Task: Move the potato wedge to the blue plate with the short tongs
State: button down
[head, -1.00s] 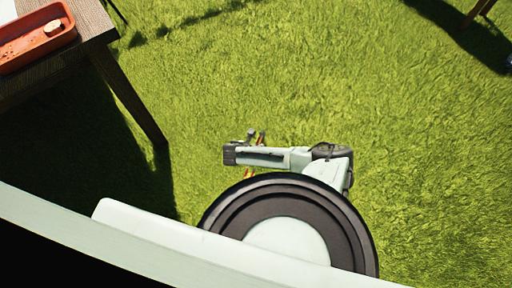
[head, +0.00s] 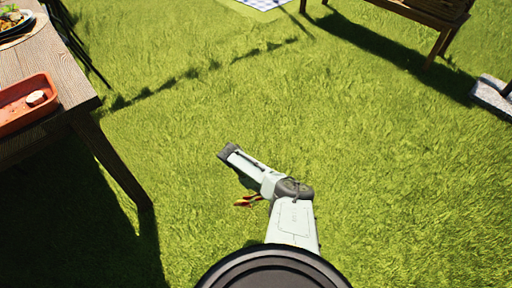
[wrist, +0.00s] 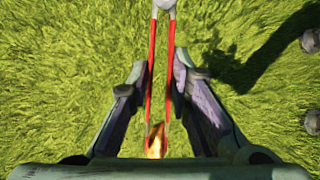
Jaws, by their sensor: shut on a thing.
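In the wrist view my gripper (wrist: 160,78) is shut on the short tongs (wrist: 171,85), whose red arms run between its two fingers. The grey tongs end is at the top edge. An orange-brown piece (wrist: 156,141), apparently the potato wedge, shows between the tong arms at the bottom; whether they pinch it is unclear. In the head view red and yellow parts of the tongs (head: 247,201) show beside my arm, above the grass; my gripper is mostly hidden there. I cannot make out the blue plate.
A wooden table (head: 70,78) stands at the left. On it are a red-orange tray (head: 18,119) with a pale round piece (head: 36,98) and a plate of food (head: 14,24). A wooden bench (head: 425,14) and a grey block (head: 490,97) stand at the upper right. Open grass lies between.

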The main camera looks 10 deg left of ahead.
jog(key=s+d+r+m+g+y, duration=0.2)
jog(key=d+r+m+g+y, duration=0.1)
jog(key=m, duration=0.6)
jog(key=s+d+r+m+g+y, duration=0.2)
jog(key=s+r+m+g+y, duration=0.1)
jog(key=m, duration=0.7)
jog(key=shift+s+d+r+y, duration=0.4)
jog(key=shift+r+y, duration=0.4)
jog(key=shift+y, duration=0.5)
jog(key=shift+w, duration=0.1)
